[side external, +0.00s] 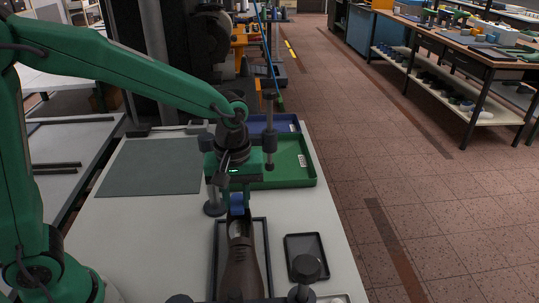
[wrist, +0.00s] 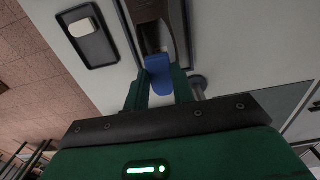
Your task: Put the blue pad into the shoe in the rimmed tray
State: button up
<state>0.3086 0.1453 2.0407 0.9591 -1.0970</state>
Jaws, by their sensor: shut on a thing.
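My gripper (wrist: 158,88) is shut on the blue pad (wrist: 158,73), which sticks out past the fingertips in the wrist view. In the side external view the blue pad (side external: 237,202) hangs below my gripper (side external: 237,196), just behind the open end of the brown shoe (side external: 240,272). The shoe lies in a dark rimmed tray (side external: 268,257). In the wrist view the shoe (wrist: 149,10) and its opening are partly covered by the pad. I cannot tell whether the pad touches the shoe.
A green tray (side external: 300,180) and a blue tray (side external: 288,121) lie behind. A grey mat (side external: 150,168) covers the back left. Table between mat and shoe tray is mostly bare.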

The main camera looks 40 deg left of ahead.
jog(key=shift+f, duration=1.75)
jog(key=o, duration=1)
jog(key=shift+r, duration=4)
